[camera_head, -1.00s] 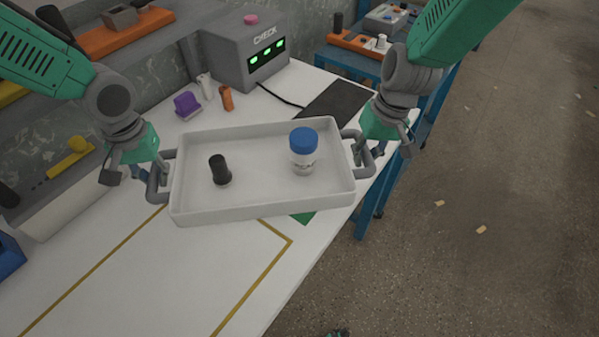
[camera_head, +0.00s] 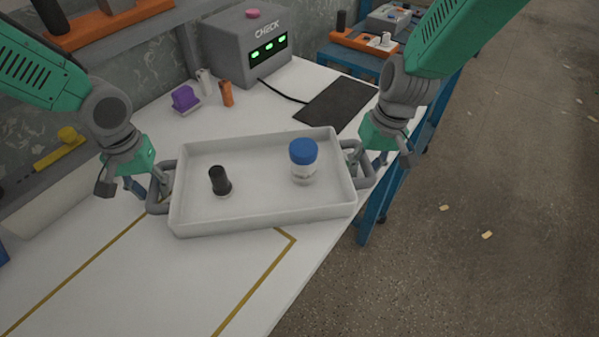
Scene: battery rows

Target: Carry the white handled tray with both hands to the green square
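The white handled tray (camera_head: 262,222) is in the middle of the head view, with a grey loop handle at each end. It appears held above the white table, close to level. On it stand a black cylinder (camera_head: 219,180) at left and a clear jar with a blue lid (camera_head: 303,153) at right. My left gripper (camera_head: 155,187) is at the left handle and appears shut on it. My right gripper (camera_head: 360,158) appears shut on the right handle. The fingertips are partly hidden by the handles. The green square is not visible now.
The grey CHECK box (camera_head: 243,50) stands behind, with a purple block (camera_head: 185,98), an orange cylinder (camera_head: 227,93) and a black mat (camera_head: 335,101) near it. Yellow lines (camera_head: 255,275) mark the clear front of the white table (camera_head: 150,290). Open floor lies right.

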